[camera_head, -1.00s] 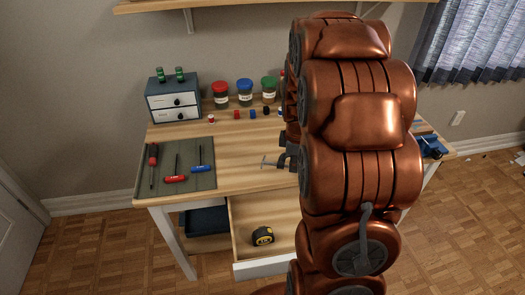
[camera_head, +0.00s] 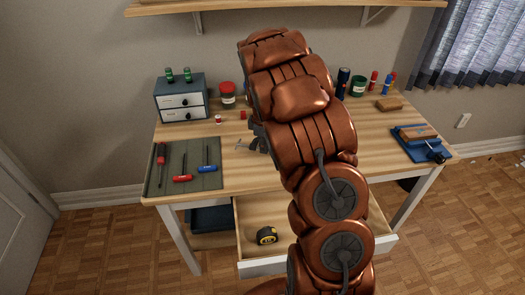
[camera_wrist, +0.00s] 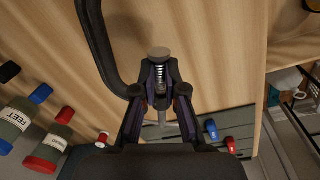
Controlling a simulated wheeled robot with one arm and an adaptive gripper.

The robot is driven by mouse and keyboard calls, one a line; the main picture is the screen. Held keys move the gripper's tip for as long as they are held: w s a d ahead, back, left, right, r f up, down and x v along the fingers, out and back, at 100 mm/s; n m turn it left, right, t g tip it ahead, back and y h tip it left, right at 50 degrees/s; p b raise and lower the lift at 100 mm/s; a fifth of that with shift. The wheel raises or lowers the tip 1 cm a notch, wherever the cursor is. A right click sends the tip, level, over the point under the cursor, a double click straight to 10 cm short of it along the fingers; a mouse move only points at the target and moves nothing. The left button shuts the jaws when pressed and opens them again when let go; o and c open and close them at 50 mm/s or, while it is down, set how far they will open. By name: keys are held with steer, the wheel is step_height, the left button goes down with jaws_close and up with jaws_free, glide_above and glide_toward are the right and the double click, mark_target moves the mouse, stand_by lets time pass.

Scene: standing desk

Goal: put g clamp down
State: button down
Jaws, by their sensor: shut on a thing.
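My gripper (camera_wrist: 160,100) is shut on the g clamp, gripping it near its screw (camera_wrist: 160,76). The clamp's dark curved frame (camera_wrist: 97,42) reaches up and left in the wrist view, and its round pad (camera_wrist: 158,53) shows over the wood. In the head view the clamp's grey bar (camera_head: 243,147) sticks out left of my gripper (camera_head: 257,141), to the right of the tool mat. My arm hides most of the clamp there. I cannot tell whether the clamp touches the desk (camera_head: 230,175).
A small drawer cabinet (camera_head: 181,100) and jars stand behind. The front drawer (camera_head: 265,266) is open with a tape measure (camera_head: 267,236) inside.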

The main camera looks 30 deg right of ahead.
mark_target(263, 159)
steer(key=shift+w, duration=0.3)
steer(key=shift+f+p, duration=0.55)
steer(key=shift+f, duration=1.2)
steer(key=shift+f, duration=0.1)
steer(key=c, duration=1.2)
jaws_free()
